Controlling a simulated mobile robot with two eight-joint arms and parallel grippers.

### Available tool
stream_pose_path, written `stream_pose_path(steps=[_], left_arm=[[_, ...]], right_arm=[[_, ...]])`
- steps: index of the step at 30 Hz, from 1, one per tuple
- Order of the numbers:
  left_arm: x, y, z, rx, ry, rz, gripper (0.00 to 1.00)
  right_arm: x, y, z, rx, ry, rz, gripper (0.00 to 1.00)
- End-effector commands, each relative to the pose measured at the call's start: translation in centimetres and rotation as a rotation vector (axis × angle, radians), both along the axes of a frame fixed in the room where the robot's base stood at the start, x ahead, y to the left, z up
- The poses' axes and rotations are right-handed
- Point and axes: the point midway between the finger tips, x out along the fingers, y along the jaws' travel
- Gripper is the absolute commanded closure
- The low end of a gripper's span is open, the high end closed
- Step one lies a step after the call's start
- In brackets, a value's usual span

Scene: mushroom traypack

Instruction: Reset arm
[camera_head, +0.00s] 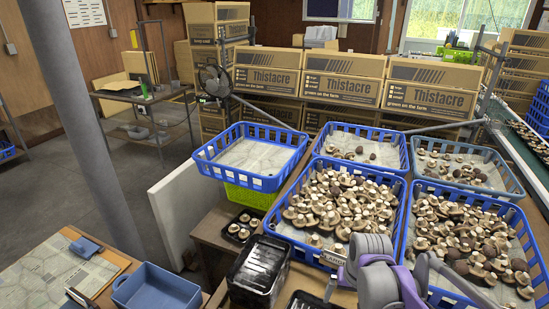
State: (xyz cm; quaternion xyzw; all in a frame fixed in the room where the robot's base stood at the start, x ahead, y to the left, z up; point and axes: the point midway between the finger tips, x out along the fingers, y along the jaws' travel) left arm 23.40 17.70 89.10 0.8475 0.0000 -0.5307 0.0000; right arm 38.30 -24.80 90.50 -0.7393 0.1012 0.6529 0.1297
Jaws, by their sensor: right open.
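My right arm, grey and purple, comes in from the bottom right. Its gripper (334,282) is open and empty, at the front edge of the large blue crate of mushrooms (404,213). The gripper's fingers are small and partly hidden by the wrist. My left arm and gripper are not in view. A stack of black trays (258,270) stands to the left of the right gripper. A black tray with a few mushrooms (241,228) lies behind that stack.
A second mushroom-filled crate (519,220) is at right. Behind are sparsely filled crates (404,150) and a nearly empty blue crate (270,184). Thistacre boxes (342,90) line the back. A grey pole (85,120) and small blue bin (157,285) are at left.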

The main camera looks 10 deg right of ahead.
Motion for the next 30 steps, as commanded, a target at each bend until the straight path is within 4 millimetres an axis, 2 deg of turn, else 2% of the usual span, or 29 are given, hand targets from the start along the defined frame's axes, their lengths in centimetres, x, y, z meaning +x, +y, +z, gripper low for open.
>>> stream_pose_path(steps=[5,9,16,22,29,30], left_arm=[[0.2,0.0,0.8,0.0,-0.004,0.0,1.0],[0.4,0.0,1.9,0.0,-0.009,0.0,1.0],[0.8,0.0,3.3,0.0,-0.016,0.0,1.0],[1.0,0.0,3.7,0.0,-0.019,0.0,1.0],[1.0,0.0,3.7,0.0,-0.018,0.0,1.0],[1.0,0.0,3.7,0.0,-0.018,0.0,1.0]], right_arm=[[-2.8,1.8,1.6,-0.021,-0.057,0.057,0.0],[-6.7,4.0,2.9,-0.051,-0.147,0.139,0.0],[-11.9,6.3,2.9,-0.097,-0.282,0.259,0.0],[-13.8,7.0,2.3,-0.115,-0.338,0.307,0.0],[-13.9,7.1,2.2,-0.117,-0.344,0.313,0.0],[-13.9,7.1,2.2,-0.117,-0.344,0.312,0.05]])
